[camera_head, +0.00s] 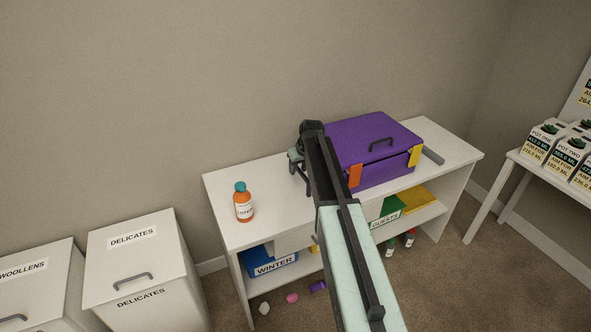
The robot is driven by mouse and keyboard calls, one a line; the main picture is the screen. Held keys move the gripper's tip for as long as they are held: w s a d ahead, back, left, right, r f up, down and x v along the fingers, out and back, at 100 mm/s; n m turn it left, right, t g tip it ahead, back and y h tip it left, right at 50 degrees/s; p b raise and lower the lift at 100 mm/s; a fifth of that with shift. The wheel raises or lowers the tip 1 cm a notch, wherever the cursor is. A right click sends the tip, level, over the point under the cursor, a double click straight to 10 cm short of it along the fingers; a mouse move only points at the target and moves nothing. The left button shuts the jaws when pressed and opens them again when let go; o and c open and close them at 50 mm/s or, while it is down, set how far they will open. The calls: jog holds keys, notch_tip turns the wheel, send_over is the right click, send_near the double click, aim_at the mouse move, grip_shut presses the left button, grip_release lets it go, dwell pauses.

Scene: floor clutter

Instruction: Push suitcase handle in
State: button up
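A purple suitcase (345,131) lies on the white shelf unit's top. A dark carry handle (381,143) is on its lid, and orange and yellow latches are on its front. A grey bar (433,156) lies at the suitcase's right side; I cannot tell how far it reaches out of the case. My gripper (299,178) is just left of the suitcase, above the shelf top. My arm partly covers it and the case's left edge, so I cannot tell how its fingers stand or whether it touches the case.
An orange bottle (243,205) stands on the shelf top (221,183) to the left. Bins labelled Winter (273,267) and Guests (384,216) are below. Small items lie on the floor. Delicates (140,260) and Woollens (35,285) hampers stand left; a table (513,156) with boxed plants stands right.

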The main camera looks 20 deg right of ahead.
jog(key=p+v, duration=0.7)
jog(key=v, duration=0.1)
jog(key=shift+f, duration=0.1)
